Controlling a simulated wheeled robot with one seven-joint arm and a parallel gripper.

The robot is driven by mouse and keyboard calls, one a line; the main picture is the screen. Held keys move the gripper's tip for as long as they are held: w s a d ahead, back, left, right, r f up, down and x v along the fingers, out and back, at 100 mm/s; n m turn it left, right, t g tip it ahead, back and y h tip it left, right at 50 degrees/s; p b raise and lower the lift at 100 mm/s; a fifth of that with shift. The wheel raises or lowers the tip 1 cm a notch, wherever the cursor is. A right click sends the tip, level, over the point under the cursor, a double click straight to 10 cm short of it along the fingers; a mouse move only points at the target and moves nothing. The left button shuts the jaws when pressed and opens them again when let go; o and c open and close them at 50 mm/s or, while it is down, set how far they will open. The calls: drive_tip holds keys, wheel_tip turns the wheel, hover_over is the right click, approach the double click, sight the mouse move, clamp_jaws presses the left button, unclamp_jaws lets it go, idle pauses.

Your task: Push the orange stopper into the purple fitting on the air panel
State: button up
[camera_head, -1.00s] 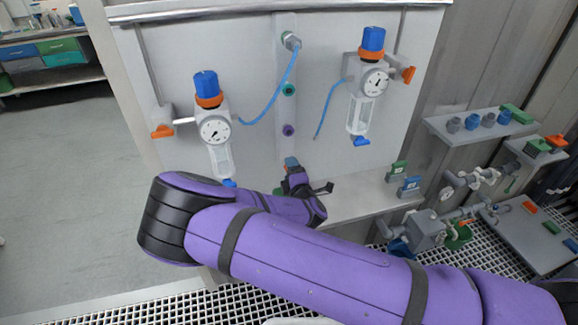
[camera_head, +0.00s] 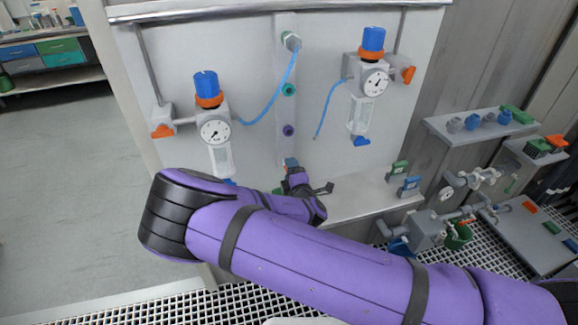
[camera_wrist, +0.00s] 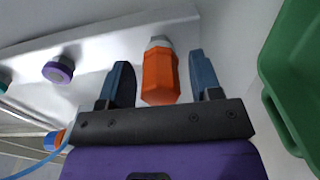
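The orange stopper (camera_wrist: 160,76) is in the wrist view, its grey end against the pale strip of the air panel. My gripper (camera_wrist: 162,78) is open around it, one blue finger on each side, with a narrow gap to each finger. The purple fitting (camera_wrist: 58,70) is on the same strip, to the left of the stopper in the wrist view. In the head view the purple fitting (camera_head: 288,130) is just above my gripper (camera_head: 291,163). There the stopper is mostly hidden by my gripper.
A teal fitting (camera_head: 289,89) is above the purple one. Regulators with gauges hang left (camera_head: 214,130) and right (camera_head: 373,82), with blue tubes near the strip. A green bin (camera_wrist: 283,90) is close to my gripper's right in the wrist view. A ledge (camera_head: 350,197) is below.

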clamp_jaws()
drive_tip(key=shift+s, duration=0.15)
drive_tip(key=shift+v, duration=2.8)
drive_tip(key=shift+d, duration=0.15)
drive_tip(key=d+r+m+h, duration=0.1)
drive_tip(key=d+h, duration=0.1)
drive_tip(key=d, duration=1.2)
drive_tip(key=w+d+r+m+h, duration=0.1)
drive_tip(key=d+m+h, duration=0.1)
drive_tip(key=d, duration=1.2)
drive_tip(key=shift+w+r+t+h, duration=0.25)
drive_tip(key=shift+r+t+h, duration=0.1)
drive_tip(key=shift+h, duration=0.15)
